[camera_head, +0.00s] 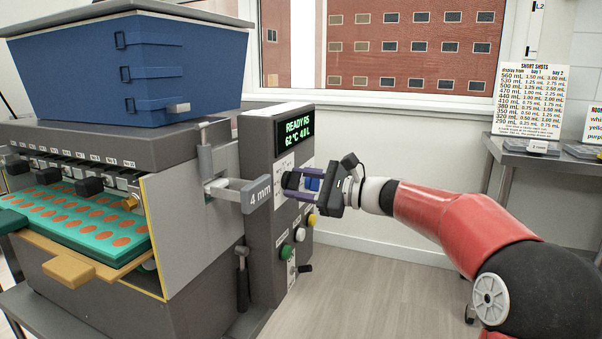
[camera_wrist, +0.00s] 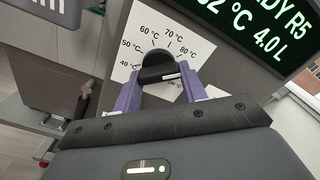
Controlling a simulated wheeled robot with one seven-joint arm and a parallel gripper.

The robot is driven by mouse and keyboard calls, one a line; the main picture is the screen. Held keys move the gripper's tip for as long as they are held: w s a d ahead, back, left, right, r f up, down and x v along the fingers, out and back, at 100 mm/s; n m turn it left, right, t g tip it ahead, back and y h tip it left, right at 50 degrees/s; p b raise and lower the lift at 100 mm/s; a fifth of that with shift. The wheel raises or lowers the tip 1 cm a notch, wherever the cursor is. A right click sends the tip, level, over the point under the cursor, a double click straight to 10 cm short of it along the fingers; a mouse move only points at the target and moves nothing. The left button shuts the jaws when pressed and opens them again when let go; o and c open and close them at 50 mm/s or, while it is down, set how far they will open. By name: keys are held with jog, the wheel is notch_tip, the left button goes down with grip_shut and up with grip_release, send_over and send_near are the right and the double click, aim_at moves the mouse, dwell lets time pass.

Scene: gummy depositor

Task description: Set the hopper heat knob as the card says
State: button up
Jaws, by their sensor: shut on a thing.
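The hopper heat knob (camera_wrist: 160,66) is black and sits on a white dial plate (camera_wrist: 120,72) marked from 40 °C up to 80 °C and beyond. My gripper (camera_wrist: 161,88) has its two purple fingers on either side of the knob, shut on it. A pale mark shows on the knob's near side; I cannot tell its exact setting. The green display (camera_head: 296,133) reads READY R5, 62 °C, 4.0 L. A SHORT SHOTS card (camera_head: 532,100) stands at the right.
A second card (camera_head: 594,125), cut off by the edge, starts with ROO. A 4 mm lever (camera_head: 250,194) sticks out close to my gripper. Green (camera_head: 286,252), white (camera_head: 300,234) and yellow (camera_head: 312,219) buttons sit below. The blue hopper (camera_head: 140,65) tops the machine.

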jog(key=m, duration=0.5)
jog(key=shift+s+f+m+p, duration=0.1)
jog(key=shift+s+m+p, duration=0.05)
jog(key=shift+m+p, duration=0.2)
dwell(0.4)
jog(key=o, duration=1)
jog(key=v, duration=0.7)
jog(key=shift+s+d+b, duration=0.1)
jog(key=shift+d+b, duration=0.25)
jog(key=shift+b, duration=0.05)
